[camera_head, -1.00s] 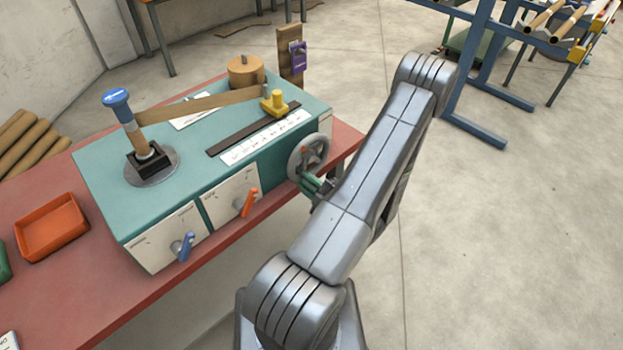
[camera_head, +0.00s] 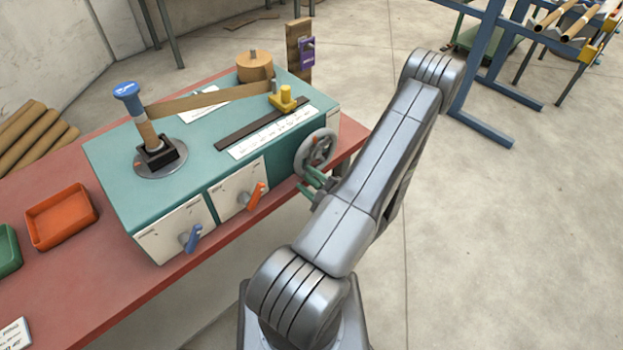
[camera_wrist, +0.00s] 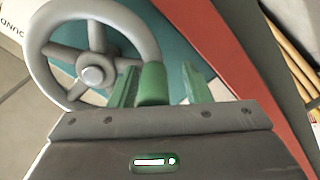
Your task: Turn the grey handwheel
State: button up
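The grey handwheel (camera_head: 317,153) is on the right end of the teal winder (camera_head: 225,138). In the wrist view the handwheel (camera_wrist: 93,45) fills the upper left, with spokes and a pale hub. A green handle (camera_wrist: 152,84) stands at its lower right rim. My gripper (camera_head: 312,186) is just below and in front of the wheel. In the wrist view my gripper (camera_wrist: 162,86) is open, with one green finger on each side of the handle. A gap shows on the right; the left finger is closer. Contact cannot be told.
The winder stands on a red table (camera_head: 75,290). Its front has a blue lever (camera_head: 190,239) and an orange lever (camera_head: 256,195). An orange tray (camera_head: 62,217) is at left. A blue frame (camera_head: 482,75) stands at the back right; the floor at right is clear.

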jog(key=shift+d+r, duration=0.1)
jog(key=shift+d, duration=0.1)
jog(key=shift+s+d, duration=0.2)
jog(key=b+v, duration=0.2)
jog(key=v, duration=1.1)
jog(key=shift+b, duration=0.3)
jog(key=shift+a, duration=0.1)
jog(key=p+x, duration=0.2)
jog(key=x, duration=1.1)
jog(key=shift+w+a+p, duration=0.1)
jog(key=shift+w+p, duration=0.25)
